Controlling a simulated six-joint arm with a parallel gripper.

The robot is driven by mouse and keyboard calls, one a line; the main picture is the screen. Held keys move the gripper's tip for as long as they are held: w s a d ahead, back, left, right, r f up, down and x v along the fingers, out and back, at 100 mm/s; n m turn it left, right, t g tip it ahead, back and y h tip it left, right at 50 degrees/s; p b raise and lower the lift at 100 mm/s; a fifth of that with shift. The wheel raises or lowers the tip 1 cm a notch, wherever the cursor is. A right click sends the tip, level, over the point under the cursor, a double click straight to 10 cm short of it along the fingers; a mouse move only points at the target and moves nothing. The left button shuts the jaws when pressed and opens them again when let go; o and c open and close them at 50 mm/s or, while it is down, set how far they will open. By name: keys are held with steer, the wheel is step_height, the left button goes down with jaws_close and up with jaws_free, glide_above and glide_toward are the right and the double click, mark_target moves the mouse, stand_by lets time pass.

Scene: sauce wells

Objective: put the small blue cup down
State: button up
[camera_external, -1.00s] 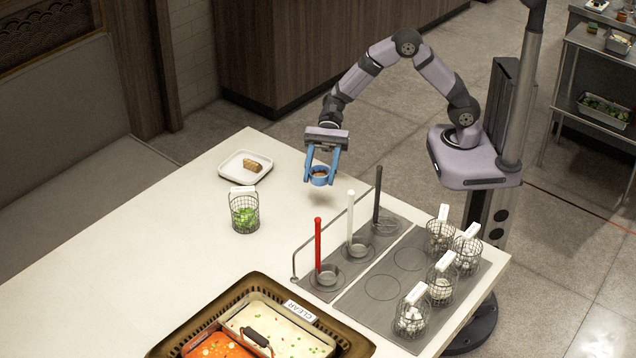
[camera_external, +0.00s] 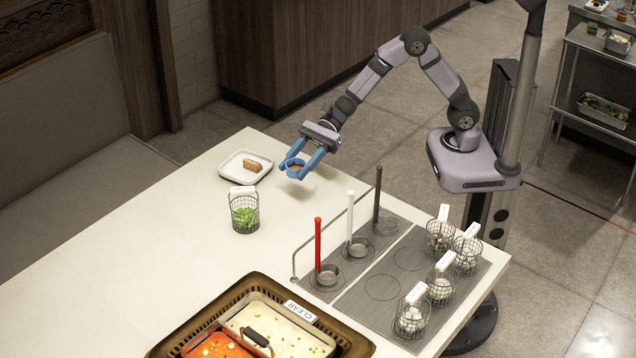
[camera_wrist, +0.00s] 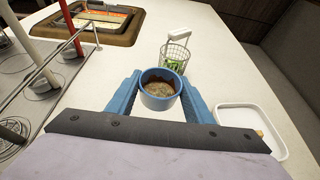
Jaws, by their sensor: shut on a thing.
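The small blue cup (camera_external: 295,168) is between the blue fingers of my gripper (camera_external: 302,167), which is shut on it. In the wrist view the cup (camera_wrist: 159,89) stands roughly upright between the fingertips, with brown sauce inside. In the external view the cup looks to be a little above the white counter (camera_external: 180,215), to the right of the white plate. How large the gap under it is, I cannot tell exactly.
A square white plate (camera_external: 231,172) with a brown piece of food lies left of the cup. A wire basket of greens (camera_external: 244,214) stands nearer the camera. Red, white and black-handled ladles (camera_external: 318,245) stand in wells to the right. Several wire baskets (camera_external: 411,314) stand farther right.

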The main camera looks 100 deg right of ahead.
mark_target(298, 199)
steer(key=shift+f, duration=5)
steer(key=shift+f, duration=0.15)
steer(key=o, duration=1.1)
steer(key=shift+c, duration=0.2)
